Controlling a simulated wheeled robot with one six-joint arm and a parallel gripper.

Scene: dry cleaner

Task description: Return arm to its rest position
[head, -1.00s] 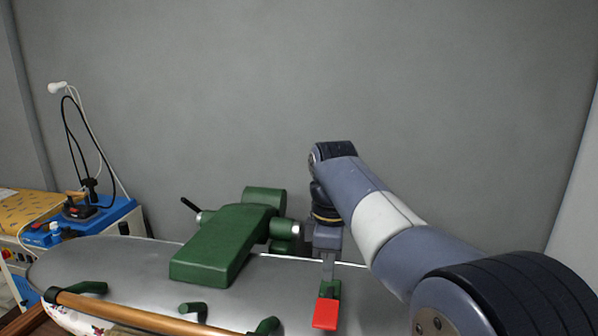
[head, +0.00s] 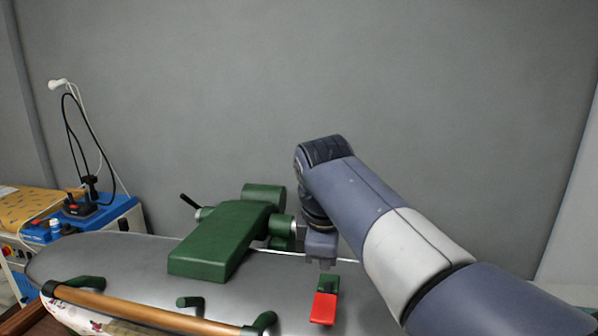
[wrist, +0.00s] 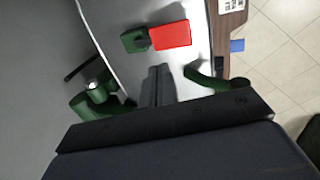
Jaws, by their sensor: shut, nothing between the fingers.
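My gripper (head: 326,266) is shut and empty. It hangs from my arm, pointing down, above the grey metal top of the pressing machine (head: 120,262). In the head view it is just above and apart from a green lever with a red pad (head: 323,308). In the wrist view my closed fingers (wrist: 156,82) show as dark narrow bars, and the red pad (wrist: 171,36) lies ahead of their tips. My arm reaches in from the lower right of the head view.
A green block-shaped housing (head: 222,240) stands on the press top, left of my gripper. A wooden handle bar (head: 140,307) runs along the front. A blue-topped unit (head: 85,215) with an iron and cables is at far left. A bare grey wall (head: 330,80) stands behind.

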